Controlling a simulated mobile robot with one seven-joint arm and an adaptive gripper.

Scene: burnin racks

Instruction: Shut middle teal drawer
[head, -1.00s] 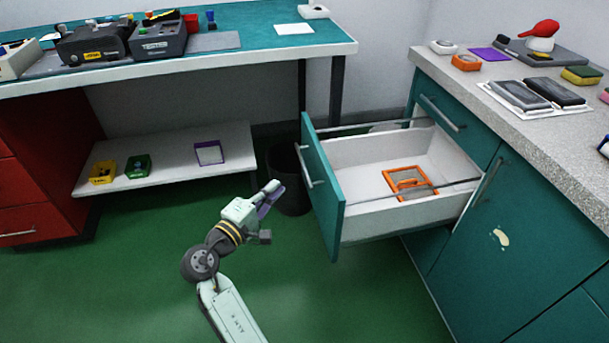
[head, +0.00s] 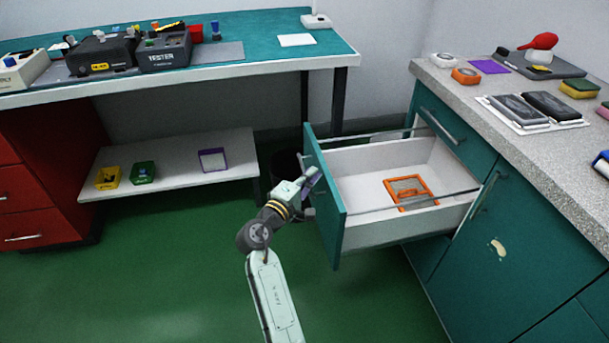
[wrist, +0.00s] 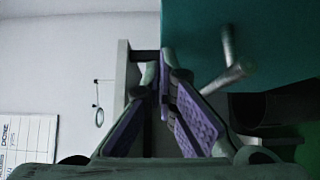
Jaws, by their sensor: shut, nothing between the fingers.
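The teal drawer (head: 325,210) is pulled far out of the teal cabinet at the right, with its white inside showing. An orange-framed item (head: 410,191) lies in it. My gripper (head: 312,178) is shut and empty, close to the outer face of the drawer front, near its handle. In the wrist view my purple-padded fingers (wrist: 166,75) meet at their tips. The teal drawer front (wrist: 270,45) and its metal handle (wrist: 230,60) are just beyond and right of them. I cannot tell whether the fingertips touch the front.
A dark bin (head: 286,163) stands behind my gripper, beside the drawer front. A teal-topped workbench (head: 265,62) with a low white shelf (head: 178,176) is at the back left. The speckled countertop (head: 466,98) holds several items. The green floor (head: 170,270) is clear in front.

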